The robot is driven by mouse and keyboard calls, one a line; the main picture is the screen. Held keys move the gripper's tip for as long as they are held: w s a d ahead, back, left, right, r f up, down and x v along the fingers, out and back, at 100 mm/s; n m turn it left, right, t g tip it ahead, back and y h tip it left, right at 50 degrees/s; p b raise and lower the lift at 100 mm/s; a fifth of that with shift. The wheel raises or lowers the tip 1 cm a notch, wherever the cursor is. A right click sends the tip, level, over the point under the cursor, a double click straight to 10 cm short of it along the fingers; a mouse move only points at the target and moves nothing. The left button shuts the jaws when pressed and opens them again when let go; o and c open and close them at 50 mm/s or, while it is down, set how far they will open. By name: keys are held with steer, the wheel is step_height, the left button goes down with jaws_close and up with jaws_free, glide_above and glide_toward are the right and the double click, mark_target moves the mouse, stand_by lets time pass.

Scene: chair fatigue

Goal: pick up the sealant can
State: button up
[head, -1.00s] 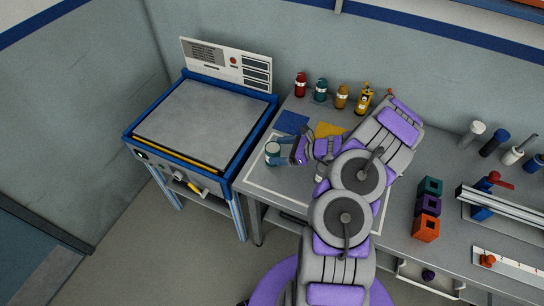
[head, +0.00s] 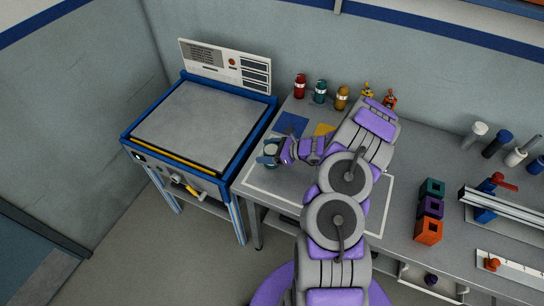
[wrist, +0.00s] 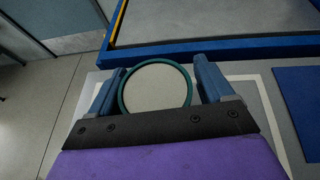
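A can (head: 270,153) with a teal rim stands upright on the left part of the workbench, partly hidden by my gripper in the head view. I take it for the sealant can, but no label is readable. In the wrist view its round pale top with the teal rim (wrist: 157,88) lies between my two blue fingers. My gripper (head: 268,151) is open around the can, with one finger on each side. The fingers are close to its sides; whether they touch cannot be told. It also shows in the wrist view (wrist: 160,85).
A blue-framed machine (head: 200,125) with a flat grey top stands left of the bench. A blue square (head: 291,124) lies flat behind the can. Coloured blocks (head: 429,208) stand to the right.

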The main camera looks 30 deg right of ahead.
steer(key=shift+a, duration=0.1)
steer(key=c, duration=1)
steer(key=shift+r, duration=0.1)
